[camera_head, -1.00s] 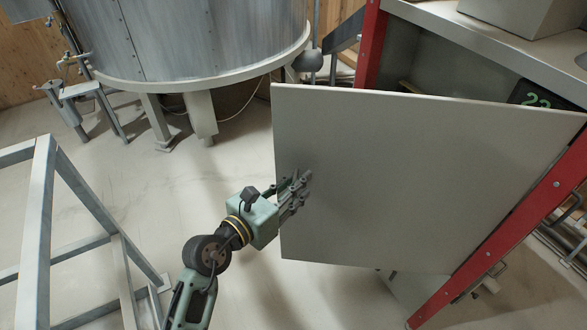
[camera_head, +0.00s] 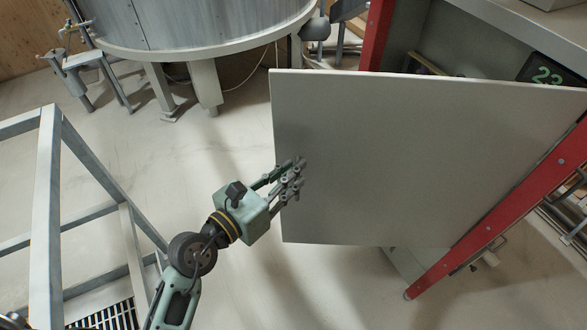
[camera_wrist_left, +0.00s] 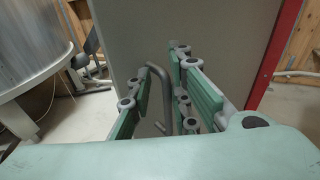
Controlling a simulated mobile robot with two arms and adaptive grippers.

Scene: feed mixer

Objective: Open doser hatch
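The doser hatch (camera_head: 420,160) is a large flat grey panel, swung out from the red-framed doser cabinet (camera_head: 510,215). Its left edge is free, and a gap into the cabinet shows above its top edge. My left gripper (camera_head: 290,178) is at the panel's left edge, with its fingers apart. In the left wrist view, the green finger pads (camera_wrist_left: 165,100) stand apart in front of the hatch (camera_wrist_left: 190,35). A curved grey bar (camera_wrist_left: 160,75) shows between them, and I cannot tell whether they touch it. My right gripper is not in view.
A big round metal mixer tank (camera_head: 200,25) on legs stands at the back left. A grey metal frame (camera_head: 48,200) stands at the left front. The floor (camera_head: 310,285) below the hatch is clear.

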